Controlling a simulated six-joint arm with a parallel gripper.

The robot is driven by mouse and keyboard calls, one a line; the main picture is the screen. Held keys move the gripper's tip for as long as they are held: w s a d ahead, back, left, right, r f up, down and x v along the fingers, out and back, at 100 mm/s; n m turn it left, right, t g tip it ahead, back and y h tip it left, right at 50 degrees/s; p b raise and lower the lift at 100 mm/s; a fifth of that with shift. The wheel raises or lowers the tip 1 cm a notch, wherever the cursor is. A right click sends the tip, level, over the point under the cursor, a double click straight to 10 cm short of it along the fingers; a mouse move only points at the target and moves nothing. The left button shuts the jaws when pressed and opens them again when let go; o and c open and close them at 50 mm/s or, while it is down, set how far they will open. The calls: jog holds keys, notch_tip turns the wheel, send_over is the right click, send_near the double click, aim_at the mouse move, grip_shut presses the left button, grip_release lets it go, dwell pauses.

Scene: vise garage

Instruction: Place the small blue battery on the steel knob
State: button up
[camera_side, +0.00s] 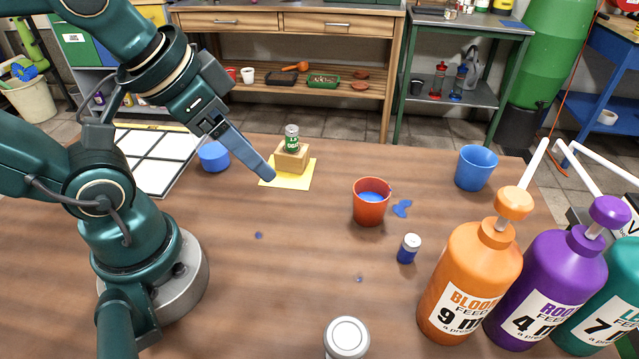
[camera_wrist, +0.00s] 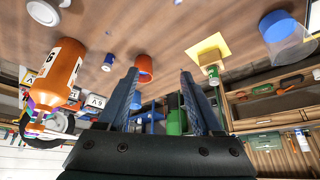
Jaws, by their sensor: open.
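The small blue battery (camera_side: 407,249) stands upright on the wooden table, right of centre, with a pale top. In the wrist view it is small (camera_wrist: 107,63), at the upper left. The steel knob (camera_side: 346,338) is a round silver piece with a flat top at the table's near edge, partly cut off by the frame. A silver round thing at the wrist view's top left (camera_wrist: 43,12) looks like the knob. My gripper (camera_side: 268,177) is open and empty, left of both, by a yellow paper. Its two fingers (camera_wrist: 158,76) stand apart in the wrist view.
A green can (camera_side: 292,139) stands on a wooden block on the yellow paper (camera_side: 298,180). A red cup with blue liquid (camera_side: 370,208) stands mid-table, beside a blue spill. A blue cup (camera_side: 476,168) and several pump bottles (camera_side: 470,280) stand right. The table's front left is mostly clear.

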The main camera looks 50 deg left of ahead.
jog(key=w+d+r+m, duration=0.2)
jog(key=w+r+m, duration=0.1)
jog(key=w+r, duration=0.3)
jog(key=m+g, duration=0.4)
jog(key=m, duration=0.1)
send_over(413, 239)
jog(key=w+a, duration=0.1)
jog(key=a, duration=0.2)
notch_tip(413, 239, down, 10)
jog(key=shift+g, duration=0.7)
jog(key=d+f, duration=0.1)
jog(key=f, duration=0.1)
jog(key=d+f, duration=0.1)
jog(key=f, duration=0.1)
jog(key=s+d+f, duration=0.1)
jog(key=f, duration=0.1)
jog(key=shift+f, duration=0.1)
jog(key=shift+s+d+f+m, duration=0.1)
jog(key=shift+d+f+m, duration=0.05)
jog(key=shift+f+m, duration=0.2)
jog(key=shift+f, duration=2.1)
grip_shut()
